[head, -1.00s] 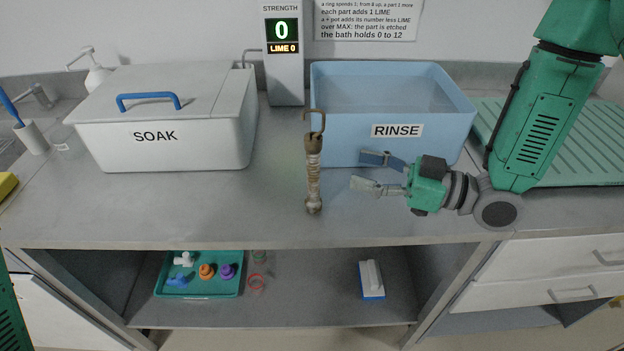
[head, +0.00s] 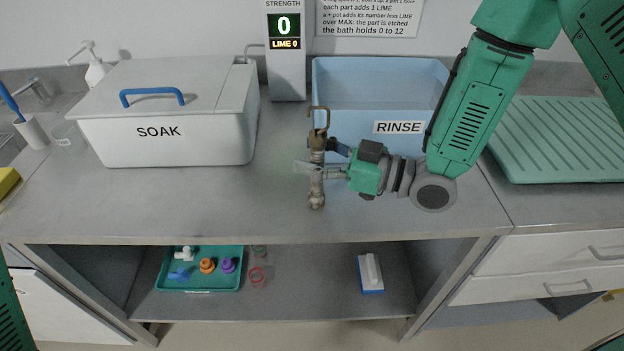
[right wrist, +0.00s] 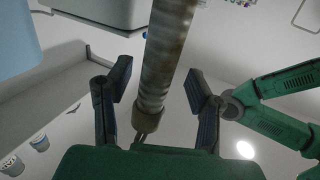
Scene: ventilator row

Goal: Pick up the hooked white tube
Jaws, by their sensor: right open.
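The hooked tube (head: 316,187) is at the middle of the counter, in front of the rinse bin, with its hook at the top in the head view. It looks stained brown and grey rather than clean white. My right gripper (head: 317,159) is open around its upper middle part, which hides some of it. In the right wrist view the tube (right wrist: 165,58) runs between the two spread fingers of my right gripper (right wrist: 157,80), with gaps visible on both sides. My left gripper is not in view.
The blue rinse bin (head: 345,80) stands close behind the tube. The white lidded soak box (head: 205,145) is to the left, the strength display (head: 286,75) behind. A green ribbed drainer (head: 560,150) is at right. The lower shelf holds a teal tray (head: 200,287). The counter front is clear.

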